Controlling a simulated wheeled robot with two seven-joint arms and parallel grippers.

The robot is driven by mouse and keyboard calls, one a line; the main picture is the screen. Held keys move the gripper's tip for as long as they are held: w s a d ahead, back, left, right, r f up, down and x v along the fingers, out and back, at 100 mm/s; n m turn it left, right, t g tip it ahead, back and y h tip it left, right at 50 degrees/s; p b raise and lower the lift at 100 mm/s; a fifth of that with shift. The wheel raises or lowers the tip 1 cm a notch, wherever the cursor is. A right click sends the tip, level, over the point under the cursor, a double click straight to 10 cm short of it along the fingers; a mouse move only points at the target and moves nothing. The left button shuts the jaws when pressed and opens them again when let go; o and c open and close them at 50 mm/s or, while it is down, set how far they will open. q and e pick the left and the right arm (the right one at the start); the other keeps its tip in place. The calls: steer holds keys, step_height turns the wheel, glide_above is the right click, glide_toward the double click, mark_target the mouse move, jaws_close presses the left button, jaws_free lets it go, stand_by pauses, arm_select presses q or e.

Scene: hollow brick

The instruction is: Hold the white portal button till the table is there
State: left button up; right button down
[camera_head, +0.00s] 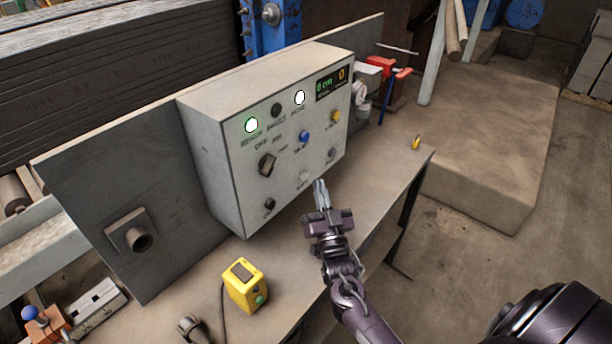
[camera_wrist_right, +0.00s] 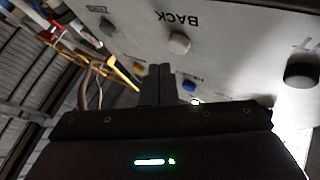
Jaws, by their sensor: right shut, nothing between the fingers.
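The grey control box (camera_head: 265,130) stands on the workbench. A small white button (camera_head: 304,176) sits low on its front face, right of the lower black knob (camera_head: 268,204). My right gripper (camera_head: 321,184) is shut and empty, its fingertips just right of this button; they appear apart from it. In the right wrist view, the shut fingers (camera_wrist_right: 160,72) point at the panel, near a pale round button (camera_wrist_right: 179,43) with upside-down BACK lettering beside it. The head view's labels are too small to read surely. My left gripper is not in view.
A yellow device (camera_head: 245,285) stands on the bench (camera_head: 375,185).

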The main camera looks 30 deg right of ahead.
steer(key=shift+s+d+p, duration=0.25)
steer(key=shift+s, duration=0.4)
steer(key=shift+s+d+p, duration=0.2)
steer(key=shift+s+d, duration=0.1)
steer(key=shift+s, duration=0.4)
steer(key=shift+s+d+p, duration=0.25)
steer(key=shift+s, duration=0.4)
